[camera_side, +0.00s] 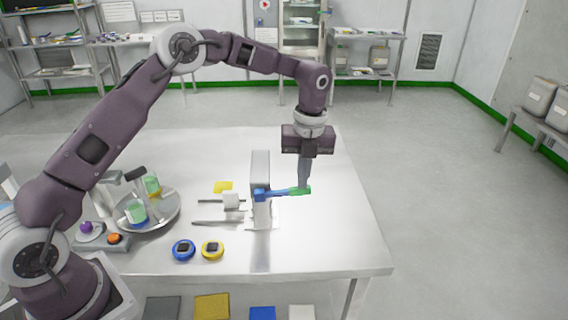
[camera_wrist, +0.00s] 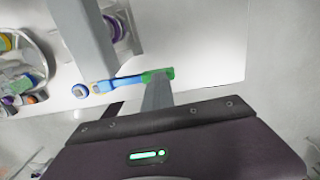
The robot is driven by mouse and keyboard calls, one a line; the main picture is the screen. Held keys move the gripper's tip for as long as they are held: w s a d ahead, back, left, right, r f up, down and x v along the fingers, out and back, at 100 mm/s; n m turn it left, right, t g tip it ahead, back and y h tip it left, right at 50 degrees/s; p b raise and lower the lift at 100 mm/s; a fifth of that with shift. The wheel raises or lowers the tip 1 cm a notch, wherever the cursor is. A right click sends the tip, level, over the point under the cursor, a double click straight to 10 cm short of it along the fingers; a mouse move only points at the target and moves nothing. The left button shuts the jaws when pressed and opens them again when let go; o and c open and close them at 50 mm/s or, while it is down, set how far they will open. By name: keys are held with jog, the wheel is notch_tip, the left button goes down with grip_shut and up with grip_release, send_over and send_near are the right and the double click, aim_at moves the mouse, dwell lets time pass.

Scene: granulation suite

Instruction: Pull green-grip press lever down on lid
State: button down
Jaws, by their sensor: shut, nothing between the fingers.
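The press is a grey upright column (camera_side: 261,165) on the table, and it also shows in the wrist view (camera_wrist: 82,35). Its blue lever (camera_side: 274,194) sticks out to the right, roughly level, and ends in a green grip (camera_side: 301,190). In the wrist view the blue lever (camera_wrist: 122,83) and green grip (camera_wrist: 158,74) lie just beyond my fingertips. My gripper (camera_side: 304,184) points down, shut and empty, with its fingertips at the green grip; I cannot tell whether they touch it. A purple-rimmed round thing (camera_wrist: 113,27) shows beside the column; I cannot tell whether it is the lid.
A round metal tray (camera_side: 170,217) with green-filled containers stands at the left. A blue round device (camera_side: 183,250) and a yellow one (camera_side: 212,249) lie near the front. The table (camera_side: 345,235) is clear to the right.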

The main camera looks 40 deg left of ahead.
aim_at(296, 188)
jog(key=shift+s+f, duration=0.15)
jog(key=shift+f, duration=1.25)
notch_tip(296, 188, up, 17)
jog(key=a, duration=0.1)
jog(key=shift+s+f, duration=0.15)
jog(key=shift+s, duration=0.2)
jog(key=s+r+n+t, duration=0.1)
jog(key=s+r+n, duration=0.3)
jog(key=s+n, duration=0.25)
jog(key=s+r+n+t, duration=0.2)
jog(key=s+r+n, duration=0.3)
jog(key=s, duration=0.3)
jog(key=s+f+n+t, duration=0.1)
jog(key=s+f+n, duration=0.2)
jog(key=s+n, duration=0.4)
jog(key=s+a+f+n+t, duration=0.1)
jog(key=s+f+n, duration=0.2)
jog(key=s+n, duration=0.5)
jog(key=s, duration=0.3)
jog(key=shift+s+a+f+t+h, duration=0.2)
jog(key=shift+s+f+t+h, duration=0.1)
jog(key=shift+t, duration=0.1)
